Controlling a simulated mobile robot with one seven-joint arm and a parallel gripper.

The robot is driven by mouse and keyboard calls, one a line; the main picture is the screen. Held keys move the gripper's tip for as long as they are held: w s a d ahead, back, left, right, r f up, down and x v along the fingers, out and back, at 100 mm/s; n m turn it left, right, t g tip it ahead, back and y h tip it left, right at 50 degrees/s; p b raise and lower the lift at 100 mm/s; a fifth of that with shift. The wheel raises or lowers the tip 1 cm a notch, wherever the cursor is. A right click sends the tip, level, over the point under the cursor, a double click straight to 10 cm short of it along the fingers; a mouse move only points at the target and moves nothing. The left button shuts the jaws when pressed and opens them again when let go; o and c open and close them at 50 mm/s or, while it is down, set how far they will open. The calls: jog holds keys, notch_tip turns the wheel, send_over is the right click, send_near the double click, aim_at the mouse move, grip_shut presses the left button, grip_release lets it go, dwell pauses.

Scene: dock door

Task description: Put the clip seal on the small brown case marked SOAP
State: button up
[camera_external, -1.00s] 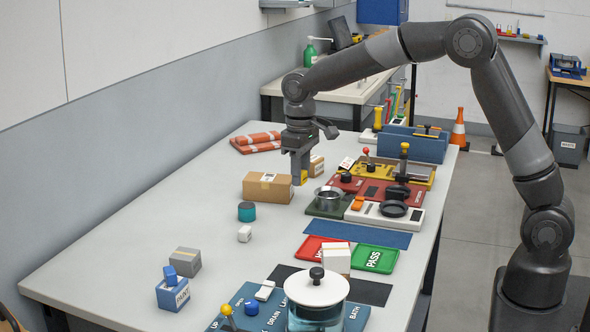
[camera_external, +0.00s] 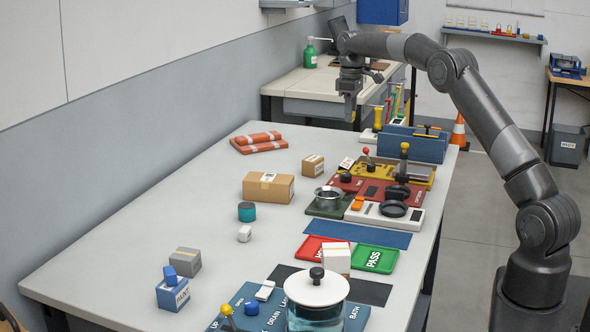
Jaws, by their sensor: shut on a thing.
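A small brown case (camera_external: 313,166) with a white label stands on the table behind a larger brown box (camera_external: 268,187). The label is too small to read, so I cannot confirm SOAP. My gripper (camera_external: 349,118) is raised near the table's far end, beyond and to the right of the small case. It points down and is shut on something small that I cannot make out. I cannot pick out the clip seal for certain.
A blue bin (camera_external: 412,147), a yellow-handled tool (camera_external: 378,115) and red and yellow fixtures stand at the far right. Orange folded bundles (camera_external: 258,141) lie at the far left. The table is clear left of the larger box.

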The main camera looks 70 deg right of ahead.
send_over(313, 158)
notch_tip(313, 158, down, 7)
jog(key=shift+r, duration=0.1)
jog(key=shift+f, duration=1.95)
jog(key=shift+f, duration=0.1)
jog(key=o, duration=0.9)
